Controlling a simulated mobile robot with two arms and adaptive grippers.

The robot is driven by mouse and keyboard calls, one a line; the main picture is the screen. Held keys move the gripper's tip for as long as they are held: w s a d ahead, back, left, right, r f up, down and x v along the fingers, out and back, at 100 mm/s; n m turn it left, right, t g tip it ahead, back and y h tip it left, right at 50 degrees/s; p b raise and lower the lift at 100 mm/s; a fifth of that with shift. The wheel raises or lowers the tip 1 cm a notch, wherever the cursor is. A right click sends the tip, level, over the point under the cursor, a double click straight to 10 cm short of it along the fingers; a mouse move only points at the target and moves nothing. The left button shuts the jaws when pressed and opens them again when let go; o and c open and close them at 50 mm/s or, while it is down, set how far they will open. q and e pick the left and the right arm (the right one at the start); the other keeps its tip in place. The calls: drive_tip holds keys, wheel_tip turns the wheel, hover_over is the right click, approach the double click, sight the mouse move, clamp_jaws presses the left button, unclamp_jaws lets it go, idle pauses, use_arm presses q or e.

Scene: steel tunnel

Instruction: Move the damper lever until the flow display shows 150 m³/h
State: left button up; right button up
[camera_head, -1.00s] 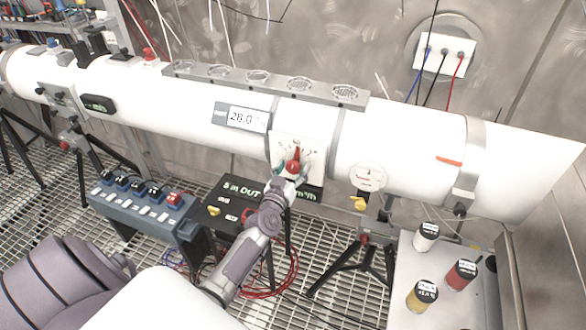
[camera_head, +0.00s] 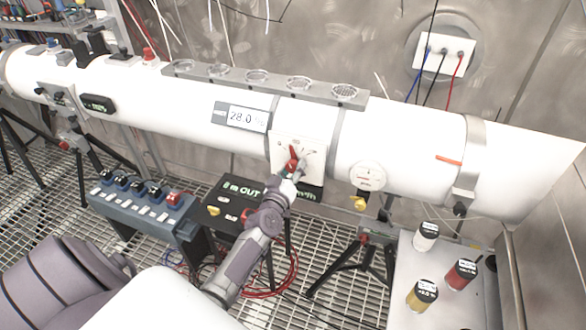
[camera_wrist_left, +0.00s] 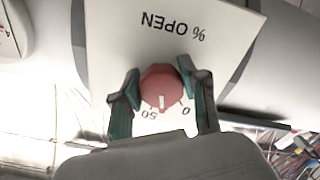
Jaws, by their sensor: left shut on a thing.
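The red damper lever (camera_head: 293,158) sits on a white scale plate (camera_head: 312,146) on the front of the white duct. My left gripper (camera_head: 297,163) is at the plate, shut on the lever. In the left wrist view, the teal fingertips of my gripper (camera_wrist_left: 162,88) flank the round red lever (camera_wrist_left: 161,85). The plate there reads "% OPEN", "50" and "0", upside down. A white display (camera_head: 240,116) on the duct, left of the lever, reads 28.0; its unit is too small to read. A dark display (camera_head: 312,191) with green characters below the plate is partly hidden by my arm. My right gripper is not in view.
A round gauge (camera_head: 368,176) hangs right of the plate. A blue switch box (camera_head: 140,205) and a black box (camera_head: 225,205) stand below the duct. Several small jars stand on a grey table (camera_head: 405,270) at the lower right. Red cables lie on the grating.

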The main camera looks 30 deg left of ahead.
use_arm(q)
drive_tip(key=shift+n, duration=0.3)
drive_tip(key=o, duration=1.1)
drive_tip(key=shift+o, duration=0.2)
drive_tip(key=shift+s+d, duration=0.1)
drive_tip(key=shift+s, duration=0.15)
drive_tip(key=v, duration=1.1)
drive_tip(key=shift+s, duration=0.25)
drive_tip(key=shift+d, duration=0.1)
